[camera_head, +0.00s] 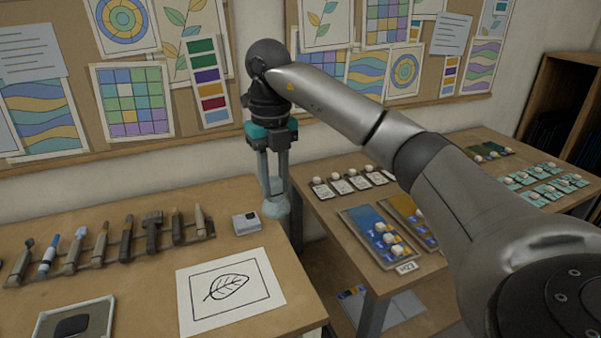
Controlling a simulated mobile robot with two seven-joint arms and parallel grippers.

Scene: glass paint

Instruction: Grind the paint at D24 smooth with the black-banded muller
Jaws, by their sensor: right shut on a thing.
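My right gripper (274,186) points down over the gap between the two tables, in front of the wall. Its fingers are shut on a pale, glassy, rounded piece (275,207) that looks like a muller. No black band can be made out on it, as the fingers cover its upper part. No label reading D24 can be made out. My left gripper is not in view.
The right table (325,206) bears paint trays (362,226), a label reading H22 (405,267) and small cards (351,181).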

